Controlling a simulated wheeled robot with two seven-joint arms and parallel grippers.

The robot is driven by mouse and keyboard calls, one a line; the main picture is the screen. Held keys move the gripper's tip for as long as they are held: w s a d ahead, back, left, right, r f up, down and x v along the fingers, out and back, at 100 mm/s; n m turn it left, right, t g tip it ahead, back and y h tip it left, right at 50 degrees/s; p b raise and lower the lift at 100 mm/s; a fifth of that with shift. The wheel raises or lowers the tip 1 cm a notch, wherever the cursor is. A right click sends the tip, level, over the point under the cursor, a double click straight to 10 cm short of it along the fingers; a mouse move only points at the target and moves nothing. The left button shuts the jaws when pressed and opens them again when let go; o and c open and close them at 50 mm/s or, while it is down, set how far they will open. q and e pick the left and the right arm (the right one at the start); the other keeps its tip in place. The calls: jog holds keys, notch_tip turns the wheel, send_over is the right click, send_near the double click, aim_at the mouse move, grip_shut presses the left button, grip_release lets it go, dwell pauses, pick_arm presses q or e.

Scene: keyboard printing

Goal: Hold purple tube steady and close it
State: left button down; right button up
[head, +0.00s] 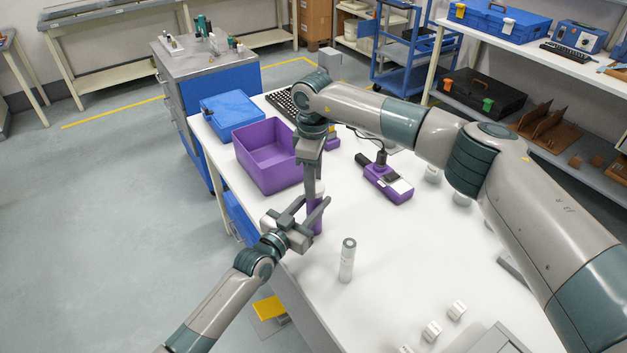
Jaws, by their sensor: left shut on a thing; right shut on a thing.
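The purple tube (317,221) stands upright near the left edge of the white table. My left gripper (318,212) comes in from the left and is shut around the tube's body. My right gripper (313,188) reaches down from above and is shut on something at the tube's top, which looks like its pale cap. The gripper fingers hide most of the cap, so I cannot tell how it sits on the tube.
An open purple bin (270,176) stands behind the grippers, beside a blue case (231,113). A grey-white tube (347,260) stands upright in front. A purple handheld device (387,184) lies to the right. Several small white blocks (432,331) lie near the front.

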jog(key=shift+a+m, duration=0.25)
jog(key=shift+m, duration=0.75)
jog(key=shift+d+m, duration=0.2)
jog(key=shift+m, duration=0.5)
jog(key=o, duration=1)
jog(key=shift+d+r, duration=0.1)
jog(key=shift+r, duration=2.15)
jog(key=shift+c, duration=0.5)
